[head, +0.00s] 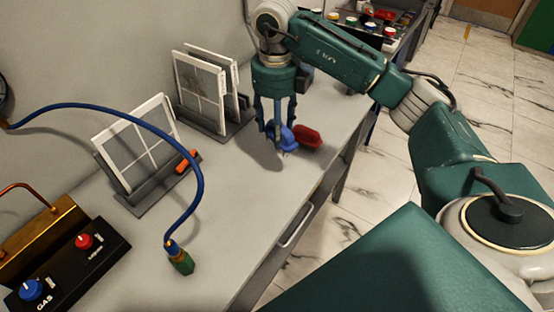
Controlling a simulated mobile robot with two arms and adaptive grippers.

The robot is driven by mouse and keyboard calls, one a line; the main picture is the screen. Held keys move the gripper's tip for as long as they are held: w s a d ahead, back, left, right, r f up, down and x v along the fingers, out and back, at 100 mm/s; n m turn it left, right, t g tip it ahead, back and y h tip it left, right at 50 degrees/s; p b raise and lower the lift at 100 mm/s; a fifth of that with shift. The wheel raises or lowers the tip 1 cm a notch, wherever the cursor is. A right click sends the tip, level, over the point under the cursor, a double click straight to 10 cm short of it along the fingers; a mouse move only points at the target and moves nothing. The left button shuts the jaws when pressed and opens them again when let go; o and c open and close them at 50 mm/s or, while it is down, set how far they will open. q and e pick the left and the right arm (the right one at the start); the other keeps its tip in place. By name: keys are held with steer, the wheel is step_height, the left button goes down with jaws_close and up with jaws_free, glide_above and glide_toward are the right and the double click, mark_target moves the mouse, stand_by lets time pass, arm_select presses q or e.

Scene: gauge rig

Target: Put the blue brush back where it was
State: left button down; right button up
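The blue brush (289,138) is on or just above the grey bench, right at the fingertips of my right gripper (277,124). The gripper points straight down, and its fingers partly hide the brush. I cannot tell whether they are closed on it or only around or beside it. A red brush-like block (308,137) is directly to the right of the blue brush, very close to it. My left gripper is not in view.
Racks with framed panes (138,146) (201,90) stand along the wall. An orange piece (187,161) is by the nearer rack. A blue hose (199,176) arches to a green-and-brass end (180,260). A gas panel (72,262) is front left. The bench (240,215) has clear room centrally.

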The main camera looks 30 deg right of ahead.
step_height(320, 180, down, 7)
steer(key=shift+s+p, duration=0.1)
steer(key=shift+p, duration=0.45)
step_height(320, 180, down, 5)
steer(key=shift+p, duration=0.45)
steer(key=o, duration=1)
steer(key=shift+r, duration=0.15)
steer(key=shift+r, duration=0.35)
step_height(320, 180, up, 11)
steer(key=b, duration=0.3)
steer(key=shift+r, duration=0.1)
